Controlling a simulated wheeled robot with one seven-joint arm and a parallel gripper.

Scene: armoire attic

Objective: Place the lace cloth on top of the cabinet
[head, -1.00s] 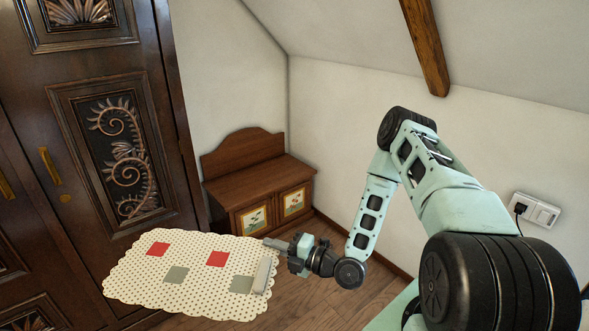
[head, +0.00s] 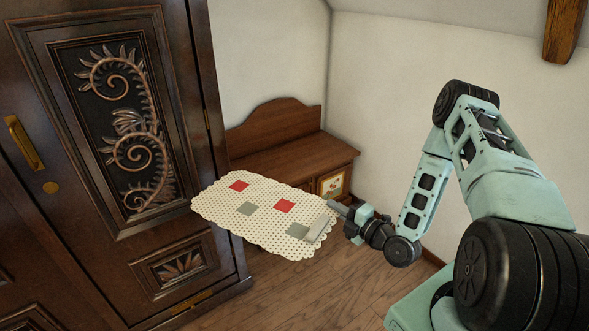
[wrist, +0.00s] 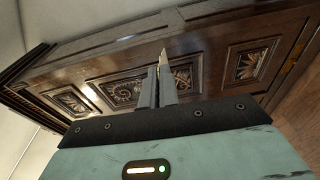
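The lace cloth (head: 262,212) is cream with dark dots, a scalloped edge and red and grey-green square patches. It is spread out flat in the air, in front of the low wooden cabinet (head: 300,155) in the head view, hiding part of the cabinet's front. My gripper (head: 329,211) is at the cloth's right edge and appears shut on it. In the wrist view my gripper's fingers (wrist: 160,85) are close together; the cloth cannot be made out there. The cabinet's top looks bare, with a raised curved back board.
A tall dark carved armoire (head: 75,225) stands close on the left, beside the cloth; it also fills much of the wrist view (wrist: 215,65). Pale walls (head: 400,60) meet behind the cabinet. The wooden floor (head: 300,295) is clear in front.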

